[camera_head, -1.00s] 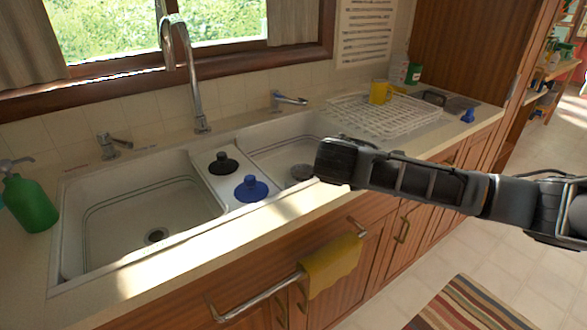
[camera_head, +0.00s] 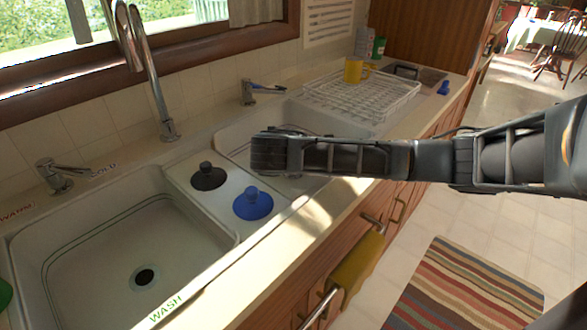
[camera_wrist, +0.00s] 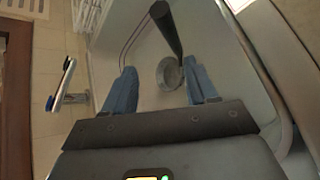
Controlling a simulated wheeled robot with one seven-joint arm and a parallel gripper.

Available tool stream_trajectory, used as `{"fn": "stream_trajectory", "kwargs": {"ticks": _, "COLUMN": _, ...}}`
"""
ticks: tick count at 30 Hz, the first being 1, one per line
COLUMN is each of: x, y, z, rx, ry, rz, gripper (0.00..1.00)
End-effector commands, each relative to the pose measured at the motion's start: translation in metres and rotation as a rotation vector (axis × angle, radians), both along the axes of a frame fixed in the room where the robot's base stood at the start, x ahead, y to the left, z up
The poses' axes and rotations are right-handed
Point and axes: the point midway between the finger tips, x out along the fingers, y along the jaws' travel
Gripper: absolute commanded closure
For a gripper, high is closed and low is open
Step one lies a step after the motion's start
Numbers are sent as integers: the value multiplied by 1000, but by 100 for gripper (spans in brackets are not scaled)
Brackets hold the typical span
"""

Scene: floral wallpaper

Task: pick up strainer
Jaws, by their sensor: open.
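In the wrist view, a round grey piece (camera_wrist: 169,73) that looks like the strainer lies on the floor of the right sink basin. A dark bar (camera_wrist: 167,27) runs from it toward the top of the picture; I cannot tell whether it is its handle. My gripper (camera_wrist: 160,72) is open and empty, with its two blue fingers on either side of the round piece in the picture. I cannot tell the height between them. In the head view my gripper (camera_head: 265,153) is over the right basin (camera_head: 228,140) and hides the round piece.
A black stopper (camera_head: 208,177) and a blue stopper (camera_head: 253,203) sit on the divider beside my gripper. A tall faucet (camera_head: 150,75) and a small tap (camera_head: 262,90) stand behind. The dish rack (camera_head: 345,100) holds a yellow mug (camera_head: 353,70). The left basin (camera_head: 110,255) is empty.

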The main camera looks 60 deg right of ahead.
Motion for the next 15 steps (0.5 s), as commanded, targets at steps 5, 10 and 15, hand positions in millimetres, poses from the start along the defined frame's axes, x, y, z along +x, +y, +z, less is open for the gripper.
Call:
{"fn": "stream_trajectory", "kwargs": {"ticks": 5, "x": 0, "y": 0, "z": -34, "rx": 1, "ry": 3, "rz": -1, "gripper": 43}}
{"fn": "stream_trajectory", "kwargs": {"ticks": 10, "x": 0, "y": -8, "z": -47, "rx": -1, "ry": 2, "rz": -1, "gripper": 43}}
{"fn": "stream_trajectory", "kwargs": {"ticks": 15, "x": 1, "y": -16, "z": -52, "rx": -1, "ry": 2, "rz": -1, "gripper": 43}}
